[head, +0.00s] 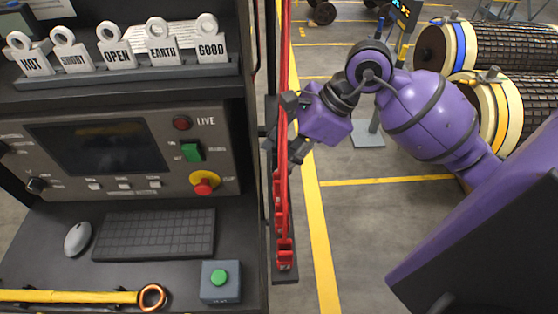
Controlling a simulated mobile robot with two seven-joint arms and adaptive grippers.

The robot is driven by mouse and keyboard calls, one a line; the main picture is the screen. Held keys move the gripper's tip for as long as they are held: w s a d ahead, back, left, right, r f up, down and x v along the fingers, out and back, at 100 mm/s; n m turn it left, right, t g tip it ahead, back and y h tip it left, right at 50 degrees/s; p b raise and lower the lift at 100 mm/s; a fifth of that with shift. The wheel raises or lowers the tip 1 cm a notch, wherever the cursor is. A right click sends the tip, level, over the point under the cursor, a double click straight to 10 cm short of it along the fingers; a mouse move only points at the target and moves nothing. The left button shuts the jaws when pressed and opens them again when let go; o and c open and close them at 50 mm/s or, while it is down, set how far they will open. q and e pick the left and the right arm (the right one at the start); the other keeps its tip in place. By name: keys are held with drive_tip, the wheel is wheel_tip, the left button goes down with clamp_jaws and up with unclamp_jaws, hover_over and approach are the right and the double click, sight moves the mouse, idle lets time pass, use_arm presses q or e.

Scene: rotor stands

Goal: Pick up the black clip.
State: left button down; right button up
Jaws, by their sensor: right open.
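I cannot make out the black clip for certain; dark parts beside the red strip blend with my gripper's dark fingers. My right gripper (278,124) reaches in from the right on its purple arm. It is open at the tall red strip (283,185) on the right side of the console, its fingers partly overlapping the strip. I cannot tell whether they touch it. Red clip-like pieces (285,252) sit low on that strip, above a dark base. My left gripper is not in view.
The console desk (45,222) holds a keyboard (155,234), a mouse (78,238), a green-button box (220,281) and a yellow rod with a copper ring (153,297). Labelled tags (120,50) stand on a shelf above. Large rotors (490,48) lie at the back right. Floor right of the console is open.

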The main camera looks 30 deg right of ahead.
drive_tip(key=shift+x, duration=1.05)
clamp_jaws()
drive_tip(key=shift+d+r, duration=0.1)
drive_tip(key=shift+r, duration=0.05)
